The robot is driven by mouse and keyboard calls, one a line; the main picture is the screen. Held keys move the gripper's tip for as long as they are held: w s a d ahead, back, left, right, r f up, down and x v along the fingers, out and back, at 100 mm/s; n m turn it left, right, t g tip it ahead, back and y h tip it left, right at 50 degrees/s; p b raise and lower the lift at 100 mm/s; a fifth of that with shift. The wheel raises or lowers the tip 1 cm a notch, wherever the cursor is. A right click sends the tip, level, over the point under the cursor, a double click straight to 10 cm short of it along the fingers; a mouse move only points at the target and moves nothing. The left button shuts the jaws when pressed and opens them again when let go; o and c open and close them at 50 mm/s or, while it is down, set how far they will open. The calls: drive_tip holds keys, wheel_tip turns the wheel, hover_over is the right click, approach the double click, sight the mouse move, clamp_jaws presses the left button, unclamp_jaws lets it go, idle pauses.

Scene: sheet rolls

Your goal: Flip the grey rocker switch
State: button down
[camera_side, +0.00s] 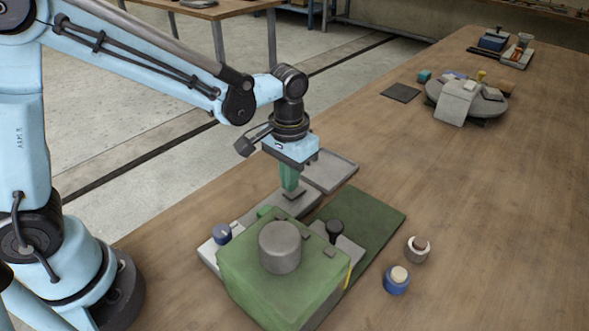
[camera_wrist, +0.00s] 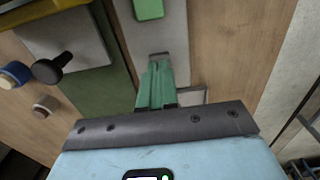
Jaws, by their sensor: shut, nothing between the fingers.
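My gripper (camera_side: 290,187) points down with its green fingers shut and empty. It is over a long grey plate (camera_side: 272,212) behind the green box. A small grey rocker switch (camera_side: 296,194) sits on this plate right at the fingertips. In the wrist view the closed fingertips (camera_wrist: 157,68) reach to the rocker switch (camera_wrist: 159,55) and partly cover it. I cannot tell whether they touch it, or which way the rocker is tilted. A green rounded block (camera_wrist: 148,9) is on the same plate, farther along from the fingers.
A large green box (camera_side: 265,270) with a grey cylinder (camera_side: 280,247) stands in front. A shallow grey tray (camera_side: 330,170) lies behind.

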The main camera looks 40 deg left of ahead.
drive_tip(key=shift+f, duration=0.9)
idle(0.4)
drive_tip(key=shift+r, duration=3.5)
drive_tip(key=shift+a+r, duration=0.1)
drive_tip(key=s+a+r+t, duration=0.3)
drive_tip(key=s+a+t, duration=0.4)
drive_tip(key=s+a, duration=0.1)
drive_tip(key=shift+s+a, duration=0.3)
drive_tip(key=shift+a, duration=0.2)
drive_tip(key=shift+r, duration=0.1)
